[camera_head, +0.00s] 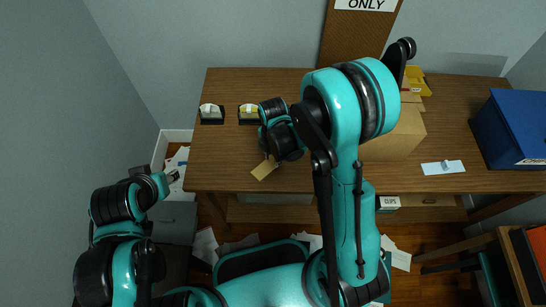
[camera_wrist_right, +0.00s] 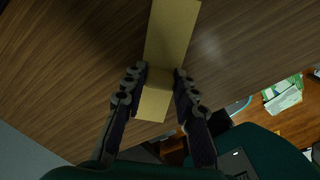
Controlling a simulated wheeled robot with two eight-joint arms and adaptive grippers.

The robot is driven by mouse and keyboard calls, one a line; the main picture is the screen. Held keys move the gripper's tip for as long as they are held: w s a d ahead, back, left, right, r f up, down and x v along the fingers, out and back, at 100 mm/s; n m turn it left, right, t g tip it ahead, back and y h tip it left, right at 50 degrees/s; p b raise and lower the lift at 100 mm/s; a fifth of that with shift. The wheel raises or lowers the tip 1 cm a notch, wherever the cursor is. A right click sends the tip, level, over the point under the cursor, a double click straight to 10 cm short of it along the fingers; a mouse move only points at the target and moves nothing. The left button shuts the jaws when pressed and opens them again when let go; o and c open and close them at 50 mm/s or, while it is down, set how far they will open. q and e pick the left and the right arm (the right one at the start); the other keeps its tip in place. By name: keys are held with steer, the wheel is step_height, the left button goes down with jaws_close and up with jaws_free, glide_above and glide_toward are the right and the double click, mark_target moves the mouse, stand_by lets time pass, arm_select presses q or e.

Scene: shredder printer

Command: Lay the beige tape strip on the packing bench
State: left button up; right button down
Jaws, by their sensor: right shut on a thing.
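The beige tape strip (camera_head: 264,170) shows at the front left part of the wooden packing bench (camera_head: 221,160). My right gripper (camera_head: 269,157) is shut on it. In the right wrist view the strip (camera_wrist_right: 172,32) runs between the two fingertips (camera_wrist_right: 159,75), with its far part against the bench top (camera_wrist_right: 70,95). I cannot tell whether the strip touches the wood. My left gripper (camera_head: 160,184) is off the bench at the left, low near its front left corner; its fingers are too small to read.
Two tape dispensers (camera_head: 211,113) (camera_head: 249,113) stand at the back left. A cardboard box (camera_head: 396,135) is partly behind my right arm. A pale blue sheet (camera_head: 443,167) and a blue bin (camera_head: 512,128) are at the right. Papers (camera_head: 204,246) litter the floor.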

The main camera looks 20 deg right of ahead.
steer(key=c, duration=1.6)
jaws_free()
steer(key=shift+f, duration=0.2)
steer(key=o, duration=0.4)
steer(key=shift+r, duration=0.1)
steer(key=shift+r, duration=0.1)
